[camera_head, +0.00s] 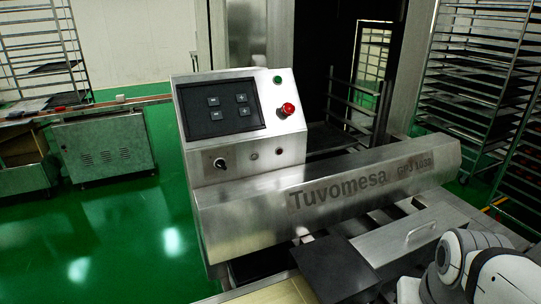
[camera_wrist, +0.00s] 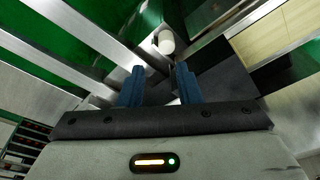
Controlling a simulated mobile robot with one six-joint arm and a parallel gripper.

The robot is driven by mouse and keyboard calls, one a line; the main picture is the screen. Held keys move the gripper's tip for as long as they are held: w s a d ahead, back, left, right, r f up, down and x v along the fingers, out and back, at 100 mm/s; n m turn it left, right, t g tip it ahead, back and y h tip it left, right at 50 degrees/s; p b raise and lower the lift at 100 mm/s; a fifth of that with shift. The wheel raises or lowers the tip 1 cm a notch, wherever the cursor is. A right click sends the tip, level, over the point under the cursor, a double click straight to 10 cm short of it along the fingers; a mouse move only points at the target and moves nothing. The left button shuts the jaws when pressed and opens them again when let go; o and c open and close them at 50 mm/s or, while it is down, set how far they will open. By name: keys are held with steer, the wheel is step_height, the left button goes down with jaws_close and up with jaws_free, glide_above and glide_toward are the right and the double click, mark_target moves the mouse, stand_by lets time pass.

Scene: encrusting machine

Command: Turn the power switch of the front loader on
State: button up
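The front loader is a steel machine marked Tuvomesa (camera_head: 345,190), with a slanted control panel (camera_head: 245,120) at its upper left. The black rotary power switch (camera_head: 220,163) sits at the lower left of the panel, below the dark screen (camera_head: 219,107); its exact setting is too small to tell. In the wrist view my gripper (camera_wrist: 158,72) shows two blue fingers with a clear gap between them; it is open and empty. The switch is not in the wrist view. In the head view my white arm is at the lower right, and my gripper does not show.
A red emergency button (camera_head: 288,109) and a green button (camera_head: 277,79) are on the panel's right side. A lidded steel tray with a handle (camera_head: 407,236) and a dark plate (camera_head: 336,268) lie in front of the machine. Tray racks (camera_head: 480,85) stand at the right.

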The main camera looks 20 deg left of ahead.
steer(key=shift+d, duration=0.1)
steer(key=w+a+r+n+t+y+p, duration=0.2)
steer(key=w+a+n+t+p, duration=0.25)
steer(key=w+a, duration=0.7)
steer(key=n+t+y+p, duration=0.7)
steer(key=n+y+p, duration=0.15)
steer(key=n, duration=0.35)
glide_toward(220, 166)
steer(key=w, duration=0.1)
steer(key=shift+y, duration=0.45)
steer(key=x, duration=0.2)
steer(key=p+x, duration=0.1)
steer(key=x, duration=0.2)
steer(key=p+x, duration=0.1)
steer(key=x, duration=0.1)
steer(key=shift+w+a+f, duration=0.2)
steer(key=shift+a+f, duration=0.05)
steer(key=shift+c, duration=0.3)
